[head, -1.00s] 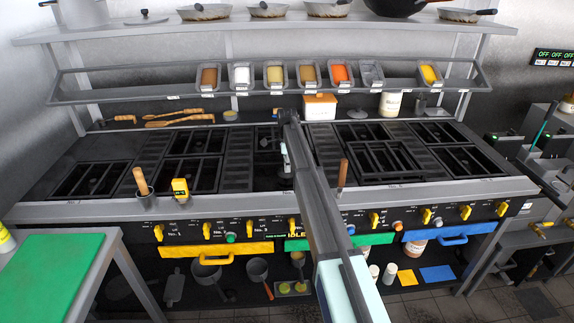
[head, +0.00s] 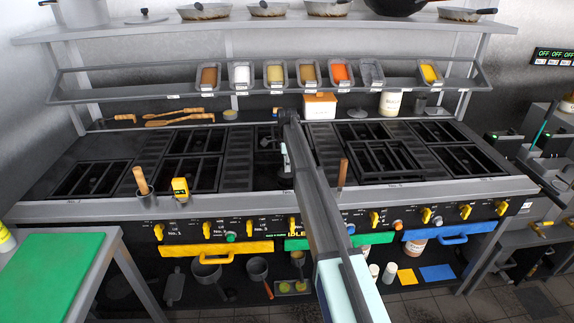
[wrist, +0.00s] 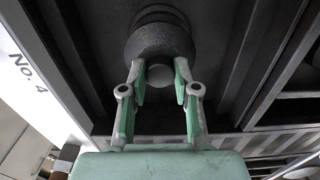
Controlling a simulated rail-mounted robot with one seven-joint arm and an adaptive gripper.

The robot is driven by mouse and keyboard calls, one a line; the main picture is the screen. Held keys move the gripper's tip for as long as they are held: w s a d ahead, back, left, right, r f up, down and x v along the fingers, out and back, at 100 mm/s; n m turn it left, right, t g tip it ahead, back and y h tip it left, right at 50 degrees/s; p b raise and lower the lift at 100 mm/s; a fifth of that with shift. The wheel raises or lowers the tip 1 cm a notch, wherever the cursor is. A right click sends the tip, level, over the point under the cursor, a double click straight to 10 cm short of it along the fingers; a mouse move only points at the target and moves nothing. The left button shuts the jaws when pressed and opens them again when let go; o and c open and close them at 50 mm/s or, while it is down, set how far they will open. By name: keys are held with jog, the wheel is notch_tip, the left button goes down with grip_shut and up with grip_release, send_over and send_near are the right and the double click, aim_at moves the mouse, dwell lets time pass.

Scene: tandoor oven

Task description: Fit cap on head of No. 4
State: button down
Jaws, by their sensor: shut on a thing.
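The white "No. 4" label (wrist: 26,76) is on the stove's front edge at left. In the head view, my arm hides most of this burner, the cap and the fingertips.
Dark grate bars (wrist: 275,65) stand to the right in the wrist view. In the head view, a wooden-handled tool (head: 342,173) stands upright right of my arm. A holder with a wooden handle (head: 141,181) and a yellow device (head: 180,188) are at the stove's front left.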

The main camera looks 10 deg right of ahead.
jog(key=shift+f+b, duration=0.35)
jog(key=shift+f, duration=0.9)
jog(key=c, duration=0.8)
grip_release()
jog(key=shift+o, duration=0.2)
jog(key=shift+r+p, duration=1.6)
jog(key=shift+r, duration=2.4)
